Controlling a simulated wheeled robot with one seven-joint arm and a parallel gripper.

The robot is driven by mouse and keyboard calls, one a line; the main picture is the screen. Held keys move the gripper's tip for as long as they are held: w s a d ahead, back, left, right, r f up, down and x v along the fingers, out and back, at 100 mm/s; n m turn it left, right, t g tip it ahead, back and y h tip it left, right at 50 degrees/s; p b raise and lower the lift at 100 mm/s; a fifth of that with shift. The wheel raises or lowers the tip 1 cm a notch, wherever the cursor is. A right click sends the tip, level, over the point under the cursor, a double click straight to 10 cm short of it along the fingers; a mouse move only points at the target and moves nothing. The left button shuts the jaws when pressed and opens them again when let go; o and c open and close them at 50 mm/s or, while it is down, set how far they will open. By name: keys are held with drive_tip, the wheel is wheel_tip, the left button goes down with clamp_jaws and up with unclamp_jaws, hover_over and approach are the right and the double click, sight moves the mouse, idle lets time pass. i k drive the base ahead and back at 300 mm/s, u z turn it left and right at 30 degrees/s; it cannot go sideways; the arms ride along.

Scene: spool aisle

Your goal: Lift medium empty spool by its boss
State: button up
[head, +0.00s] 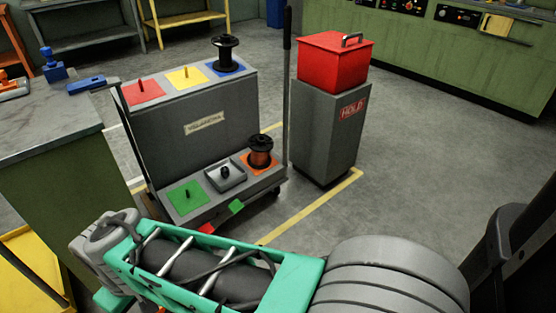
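A black spool (226,54) stands upright on the blue square at the back right of the cart's upper deck. It shows no coloured winding; its size class and boss cannot be told for certain. A second spool (260,153), with a copper-brown winding, stands upright on the orange square (252,168) of the lower shelf. A small dark knob-like piece (225,173) sits in a grey square tray between the orange and green squares. My arm crosses the bottom of the head view, apart from both spools in the picture. My gripper's fingers are not visible.
The grey cart (197,116) has bare pegs on its red (143,92), yellow (188,78) and green (187,197) squares. A grey pedestal (325,133) with a red box (335,62) stands right of it. A workbench (45,116) stands left.

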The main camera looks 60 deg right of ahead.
sight(261, 145)
drive_tip(key=z, duration=2.75)
drive_tip(key=i, duration=2.2)
drive_tip(key=u, duration=4.05)
